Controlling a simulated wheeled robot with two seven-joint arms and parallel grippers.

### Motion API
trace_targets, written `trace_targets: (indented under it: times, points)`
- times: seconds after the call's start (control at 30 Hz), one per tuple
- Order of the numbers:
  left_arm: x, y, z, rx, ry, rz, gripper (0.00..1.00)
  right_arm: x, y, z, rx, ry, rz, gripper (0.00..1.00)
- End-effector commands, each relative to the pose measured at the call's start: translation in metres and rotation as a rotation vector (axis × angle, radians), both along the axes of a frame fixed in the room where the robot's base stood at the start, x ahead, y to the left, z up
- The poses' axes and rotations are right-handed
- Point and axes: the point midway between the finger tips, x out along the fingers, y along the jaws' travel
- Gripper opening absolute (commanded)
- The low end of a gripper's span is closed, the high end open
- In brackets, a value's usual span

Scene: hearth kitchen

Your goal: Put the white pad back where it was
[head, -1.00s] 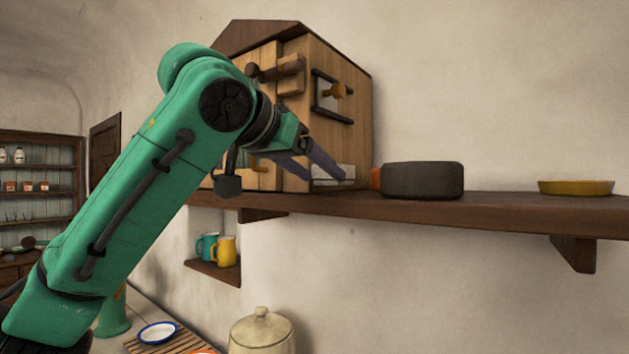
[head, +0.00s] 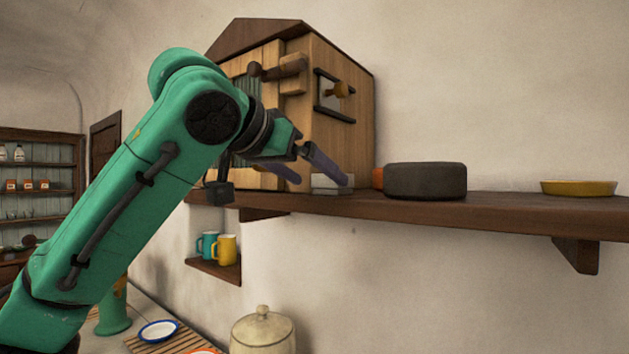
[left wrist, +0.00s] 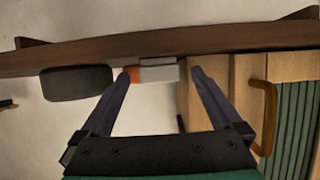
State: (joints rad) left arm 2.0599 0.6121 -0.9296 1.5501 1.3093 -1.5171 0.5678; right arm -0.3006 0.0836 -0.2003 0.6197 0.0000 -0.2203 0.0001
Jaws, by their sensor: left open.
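The white pad (head: 325,181) is a small pale block low against the front foot of the wooden house-shaped cabinet, at the shelf. A greyer strip shows along its lower edge; I cannot tell whether it is part of the pad. In the left wrist view the pad (left wrist: 160,75) lies between and just past the fingertips. My left gripper (head: 322,183) is open, its purple fingers spread at the pad; one finger hides part of it in the head view. It also shows in the left wrist view (left wrist: 160,72). My right gripper is not in view.
The wooden cabinet (head: 350,135) with knobs and a handle stands on the dark shelf (head: 430,206). An orange item (head: 377,178) and a dark round pot (head: 426,181) stand right of the pad. A yellow dish (head: 578,188) is farther right, with bare shelf between.

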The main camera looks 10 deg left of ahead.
Motion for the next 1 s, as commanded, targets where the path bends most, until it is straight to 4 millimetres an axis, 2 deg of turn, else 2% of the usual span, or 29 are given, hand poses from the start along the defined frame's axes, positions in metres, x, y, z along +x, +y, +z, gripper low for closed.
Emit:
trace_targets:
  times: [0.03,0.2,0.4,0.53,1.0]
  points:
    - [-0.009,0.003,0.000,-0.002,-0.004,-0.001,0.99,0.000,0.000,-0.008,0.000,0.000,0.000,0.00]
    - [-0.050,0.020,0.019,-0.002,-0.004,-0.001,0.99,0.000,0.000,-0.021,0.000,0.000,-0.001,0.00]
    - [-0.086,0.035,0.037,0.001,-0.001,-0.003,0.99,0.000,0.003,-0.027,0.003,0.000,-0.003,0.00]
    - [-0.093,0.038,0.041,0.002,0.000,-0.002,0.99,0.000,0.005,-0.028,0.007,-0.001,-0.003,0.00]
    - [-0.093,0.039,0.041,0.001,0.001,-0.001,0.99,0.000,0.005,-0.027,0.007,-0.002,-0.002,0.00]
